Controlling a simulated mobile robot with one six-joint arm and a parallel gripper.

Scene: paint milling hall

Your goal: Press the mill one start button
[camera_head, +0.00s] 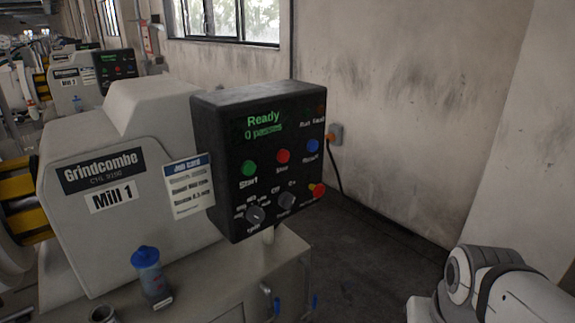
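The green start button (249,168), labelled "Start", is on the face of a black control box (225,130). The box stands on a post beside the grey mill (110,155), which is marked "Grindcombe" and "Mill 1". The box display (263,126) reads "Ready" and "0 passes" in green. A red button (282,156) and a blue button (312,145) are to the right of the green one. Only white links of my arm show at the lower right, well apart from the box. My gripper is out of view.
Two knobs and a red emergency-type button (318,189) are low on the box. A job card (188,187) hangs left of it. A blue-capped bottle (150,270) stands on the machine. Dark floor is open at right, before the wall.

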